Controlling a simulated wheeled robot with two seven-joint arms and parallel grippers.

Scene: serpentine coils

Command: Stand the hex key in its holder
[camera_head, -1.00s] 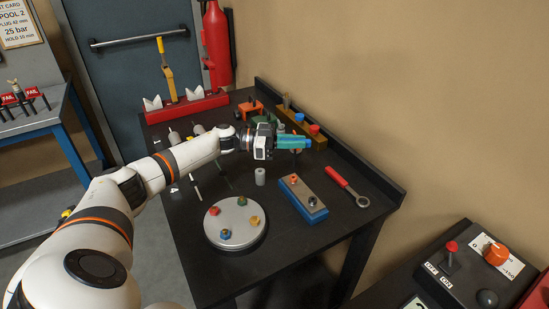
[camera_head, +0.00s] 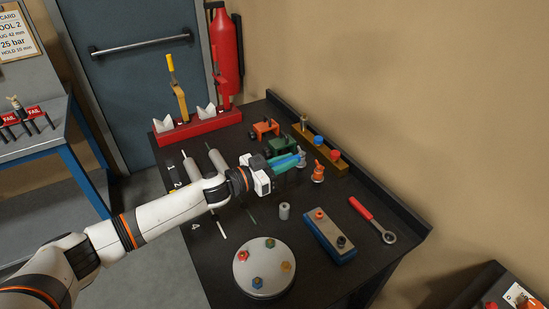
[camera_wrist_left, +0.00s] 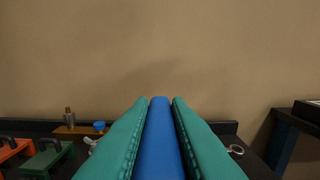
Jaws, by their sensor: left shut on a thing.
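My left gripper (camera_head: 296,161), with teal fingers, is above the dark workbench (camera_head: 225,262) and points to the right. It is shut on a long blue bar, seen between the fingers in the left wrist view (camera_wrist_left: 160,135). The bar looks like the hex key's handle, but its far end is hidden. A small grey cylinder (camera_head: 284,211) with an open-looking top stands on the bench in front of the gripper, apart from it. It may be the holder; I cannot tell for sure. My right gripper is not in view.
A brown rack (camera_head: 328,153) with pegs and an orange fitting (camera_head: 318,172) stand close beyond the fingertips. A round plate (camera_head: 264,267) with coloured knobs, a blue-based block (camera_head: 330,237) and a red-handled ratchet (camera_head: 372,219) lie nearer. A red stand (camera_head: 197,127) is at the back.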

